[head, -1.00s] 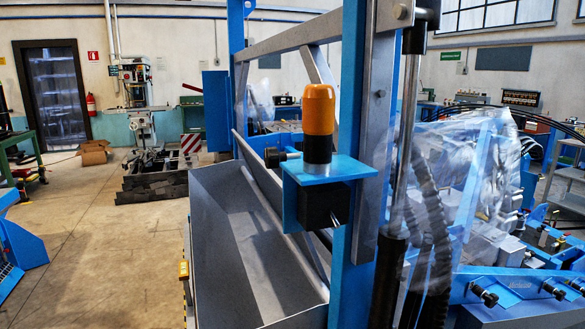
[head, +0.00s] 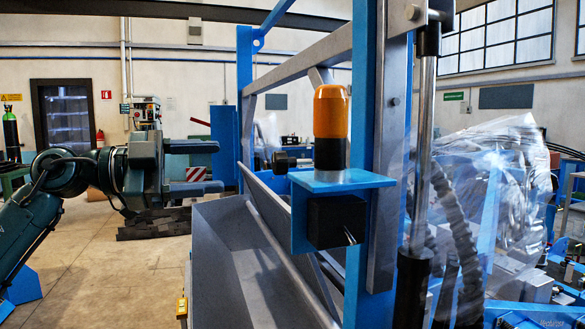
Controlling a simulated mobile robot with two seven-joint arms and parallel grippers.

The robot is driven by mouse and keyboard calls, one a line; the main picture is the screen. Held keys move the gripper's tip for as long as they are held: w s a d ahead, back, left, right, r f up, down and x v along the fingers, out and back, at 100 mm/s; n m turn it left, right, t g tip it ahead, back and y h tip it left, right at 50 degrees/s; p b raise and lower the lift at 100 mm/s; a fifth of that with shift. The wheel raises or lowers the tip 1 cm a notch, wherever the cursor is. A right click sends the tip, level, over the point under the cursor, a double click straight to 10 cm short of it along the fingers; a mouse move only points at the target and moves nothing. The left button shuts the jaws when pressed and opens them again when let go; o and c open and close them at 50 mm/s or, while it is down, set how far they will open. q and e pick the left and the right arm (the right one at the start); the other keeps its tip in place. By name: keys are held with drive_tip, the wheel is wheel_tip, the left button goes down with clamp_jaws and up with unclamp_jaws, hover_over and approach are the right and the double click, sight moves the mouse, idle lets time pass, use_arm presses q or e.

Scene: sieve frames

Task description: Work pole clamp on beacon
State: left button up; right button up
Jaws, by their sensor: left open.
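The beacon (head: 331,105) has an orange dome on a black base and stands upright on a blue bracket (head: 338,181) fixed to a blue post. A black knob (head: 281,161) on a short stem sticks out to the left, just behind the beacon's base; it looks like the clamp's knob, but what it grips is hidden. A black box (head: 336,222) sits under the bracket. My left gripper (head: 212,167) is left of the knob, fingers pointing right, open and empty, clearly apart from it. My right gripper is out of view.
A grey metal trough (head: 222,260) lies below and left of the bracket. A blue upright (head: 245,100) and a slanting grey beam (head: 300,55) stand behind. A hydraulic cylinder (head: 424,150) and plastic-wrapped machinery (head: 490,190) are at right. Floor at left is open.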

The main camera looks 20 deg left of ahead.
sight(274, 162)
use_arm(q)
drive_tip(key=p+x, duration=0.3)
drive_tip(key=x, duration=0.8)
drive_tip(key=shift+w+d+r, duration=0.1)
drive_tip(key=shift+w+d, duration=0.1)
drive_tip(key=shift+d, duration=0.15)
drive_tip(key=shift+w+d, duration=0.25)
drive_tip(key=shift+d, duration=0.1)
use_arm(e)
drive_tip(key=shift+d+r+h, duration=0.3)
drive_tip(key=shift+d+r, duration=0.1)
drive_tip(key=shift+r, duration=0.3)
use_arm(q)
drive_tip(key=c, duration=1)
